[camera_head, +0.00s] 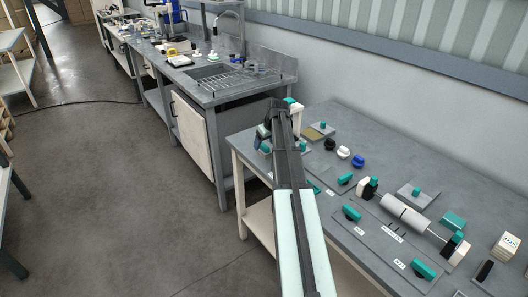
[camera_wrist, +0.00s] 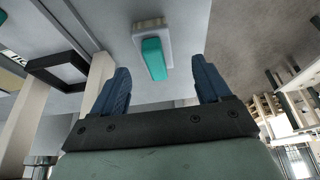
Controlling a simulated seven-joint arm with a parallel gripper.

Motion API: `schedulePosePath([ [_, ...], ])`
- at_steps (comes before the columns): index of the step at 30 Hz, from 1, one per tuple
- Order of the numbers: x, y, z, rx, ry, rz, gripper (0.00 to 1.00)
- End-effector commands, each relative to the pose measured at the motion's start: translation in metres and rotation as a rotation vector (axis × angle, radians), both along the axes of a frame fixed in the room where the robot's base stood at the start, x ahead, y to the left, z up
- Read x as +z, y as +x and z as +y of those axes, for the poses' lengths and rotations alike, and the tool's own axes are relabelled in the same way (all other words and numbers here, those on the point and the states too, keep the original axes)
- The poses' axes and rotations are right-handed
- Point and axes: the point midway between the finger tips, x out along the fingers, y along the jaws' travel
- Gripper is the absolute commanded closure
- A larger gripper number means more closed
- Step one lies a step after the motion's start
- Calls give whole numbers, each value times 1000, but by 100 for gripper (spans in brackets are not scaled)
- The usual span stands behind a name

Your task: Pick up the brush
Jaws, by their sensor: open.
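I cannot tell the brush apart there.
A white roller (camera_head: 405,214) on a plate, teal-handled pieces and a white block (camera_head: 506,245) stand on the bench. A small plate with an olive pad (camera_head: 318,132) and round knobs (camera_head: 358,160) lie right of my arm. A sink bench (camera_head: 225,80) stands beyond a gap.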

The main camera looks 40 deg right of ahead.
Motion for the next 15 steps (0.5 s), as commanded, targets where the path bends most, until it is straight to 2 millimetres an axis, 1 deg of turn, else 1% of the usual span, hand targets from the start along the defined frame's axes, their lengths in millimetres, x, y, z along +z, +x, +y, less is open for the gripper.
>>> schedulePosePath([
  [6, -25, 9, -6, 0, 1, 1, 23],
  [9, -37, 14, -5, 0, 1, 1, 23],
  [12, -43, 16, -5, 0, 0, 0, 23],
  [15, -44, 16, -5, 0, -1, -1, 23],
])
